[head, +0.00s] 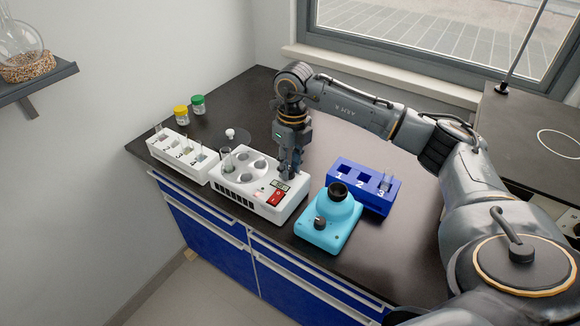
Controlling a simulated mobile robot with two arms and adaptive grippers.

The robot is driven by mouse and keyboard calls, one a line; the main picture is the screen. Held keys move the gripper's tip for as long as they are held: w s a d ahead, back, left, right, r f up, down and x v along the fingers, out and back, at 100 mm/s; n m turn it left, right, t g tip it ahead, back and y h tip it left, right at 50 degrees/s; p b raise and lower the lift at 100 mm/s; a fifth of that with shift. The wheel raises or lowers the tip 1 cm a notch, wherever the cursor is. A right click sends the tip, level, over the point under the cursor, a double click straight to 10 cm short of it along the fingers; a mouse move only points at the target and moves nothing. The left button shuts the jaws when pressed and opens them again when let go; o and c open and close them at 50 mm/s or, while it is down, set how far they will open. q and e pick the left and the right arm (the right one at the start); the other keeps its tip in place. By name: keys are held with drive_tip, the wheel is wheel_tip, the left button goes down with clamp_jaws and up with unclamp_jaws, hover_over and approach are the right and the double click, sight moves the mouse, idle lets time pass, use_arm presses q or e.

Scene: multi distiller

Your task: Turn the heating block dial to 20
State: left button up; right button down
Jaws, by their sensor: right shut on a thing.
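The white heating block (232,183) stands on the dark bench, with several round wells in its top and a glass tube in one of them. A small display (281,185) and a red switch (274,198) sit at its right end. My right gripper (287,175) points down at that end, behind the display, and is shut on the dial. The dial is hidden by the fingers, and its setting and the display's digits are too small to read. My left gripper is out of view.
A white numbered rack (178,160) stands left of the block. A cyan device (325,232) with a black cup and a blue numbered rack (375,203) stand to the right. Yellow-lidded (181,114) and green-lidded (198,105) jars are behind. The bench behind the blue rack is clear.

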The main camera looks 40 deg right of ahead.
sight(292, 169)
idle(0.3)
drive_tip(key=c, duration=1.1)
unclamp_jaws()
drive_tip(key=shift+o, duration=0.2)
wheel_tip(292, 169, up, 12)
drive_tip(key=shift+d, duration=0.3)
drive_tip(key=shift+f, duration=0.1)
